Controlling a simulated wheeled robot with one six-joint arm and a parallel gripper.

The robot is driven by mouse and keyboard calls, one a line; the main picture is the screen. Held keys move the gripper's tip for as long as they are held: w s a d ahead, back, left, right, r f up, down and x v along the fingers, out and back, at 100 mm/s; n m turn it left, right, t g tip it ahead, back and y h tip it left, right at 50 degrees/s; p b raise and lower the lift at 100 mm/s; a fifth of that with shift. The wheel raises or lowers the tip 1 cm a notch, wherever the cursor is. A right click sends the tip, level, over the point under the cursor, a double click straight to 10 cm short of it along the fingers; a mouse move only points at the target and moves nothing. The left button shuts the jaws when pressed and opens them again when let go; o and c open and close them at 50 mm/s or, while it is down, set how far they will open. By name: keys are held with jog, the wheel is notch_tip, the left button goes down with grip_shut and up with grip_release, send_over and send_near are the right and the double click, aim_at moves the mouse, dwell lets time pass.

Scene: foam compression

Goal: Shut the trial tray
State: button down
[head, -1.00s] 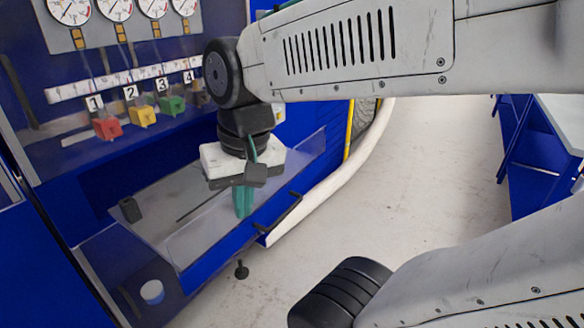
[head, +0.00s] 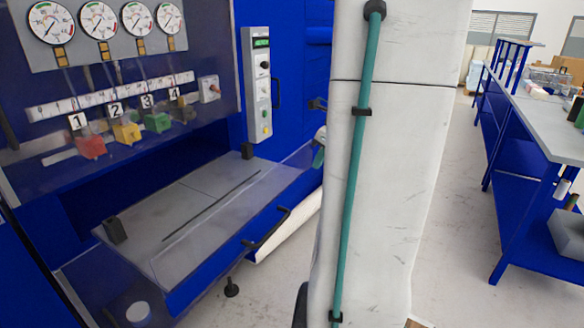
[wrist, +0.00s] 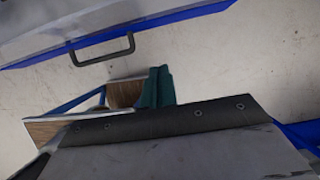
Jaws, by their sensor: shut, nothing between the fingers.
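The trial tray (head: 215,200) juts out from the blue machine in the head view. It has a grey bed, clear side walls and a blue front. Its dark handle (head: 268,230) is on that front, and the handle (wrist: 103,50) also shows at the upper left of the wrist view. My gripper (wrist: 158,80) shows its teal fingers shut and empty in the wrist view, apart from the handle, with floor between. In the head view my arm hides most of the gripper; only a bit of teal shows beside the tray's right end.
Red, yellow and green blocks (head: 127,132) stand in the machine above the tray, below gauges (head: 98,20). A control panel (head: 257,85) is on the machine's right. A blue bench (head: 540,120) stands at the far right, with open floor before it.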

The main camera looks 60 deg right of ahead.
jog(key=x, duration=0.9)
send_over(289, 191)
jog(key=s, duration=0.2)
jog(key=shift+d, duration=0.1)
